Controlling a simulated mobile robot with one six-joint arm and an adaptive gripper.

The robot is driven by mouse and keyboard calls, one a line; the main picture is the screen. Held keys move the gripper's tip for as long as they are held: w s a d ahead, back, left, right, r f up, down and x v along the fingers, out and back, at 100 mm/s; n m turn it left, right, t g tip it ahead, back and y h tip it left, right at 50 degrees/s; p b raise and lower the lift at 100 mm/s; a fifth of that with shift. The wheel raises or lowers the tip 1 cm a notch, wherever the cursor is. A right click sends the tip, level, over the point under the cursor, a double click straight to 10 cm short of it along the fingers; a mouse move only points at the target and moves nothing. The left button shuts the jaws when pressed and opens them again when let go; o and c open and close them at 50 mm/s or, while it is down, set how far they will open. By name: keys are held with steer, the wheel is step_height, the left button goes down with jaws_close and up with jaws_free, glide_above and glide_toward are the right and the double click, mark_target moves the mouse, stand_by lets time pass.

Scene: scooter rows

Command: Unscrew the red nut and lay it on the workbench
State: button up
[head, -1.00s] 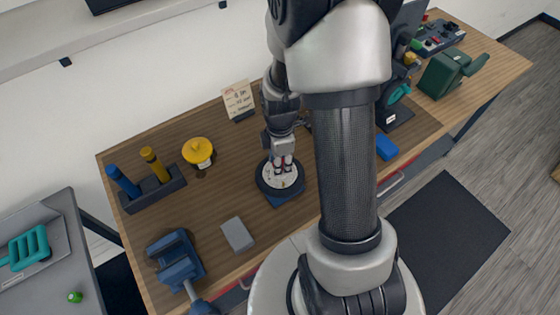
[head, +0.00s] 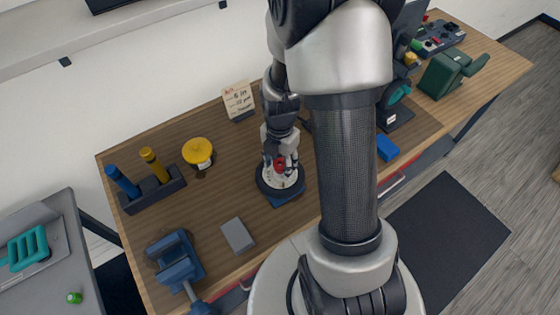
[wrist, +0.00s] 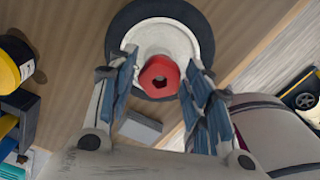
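The red nut (head: 280,162) stands over the white hub of a dark-rimmed wheel (head: 263,186) on the workbench (head: 218,203). In the wrist view the nut (wrist: 158,77) shows its hole facing the camera, in front of the pale hub (wrist: 150,36). My gripper (head: 281,167) points down over the wheel. In the wrist view its blue-padded fingers (wrist: 162,68) are spread on both sides of the nut, with gaps between pads and nut. I cannot tell how far the nut is threaded on.
A yellow round-topped object (head: 198,151), a rack with blue and yellow handles (head: 154,191), a blue vise (head: 176,260) and a grey block (head: 237,235) stand left of the wheel. A note card (head: 239,99) stands behind. Bench surface between them is bare.

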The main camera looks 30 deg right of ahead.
mark_target(280, 165)
steer(key=shift+o, duration=0.7)
steer(key=shift+r, duration=0.1)
steer(key=shift+r, duration=0.3)
step_height(280, 165, up, 11)
steer(key=shift+r, duration=0.15)
steer(key=m+p, duration=0.2)
steer(key=m, duration=1.9)
steer(key=shift+m, duration=0.4)
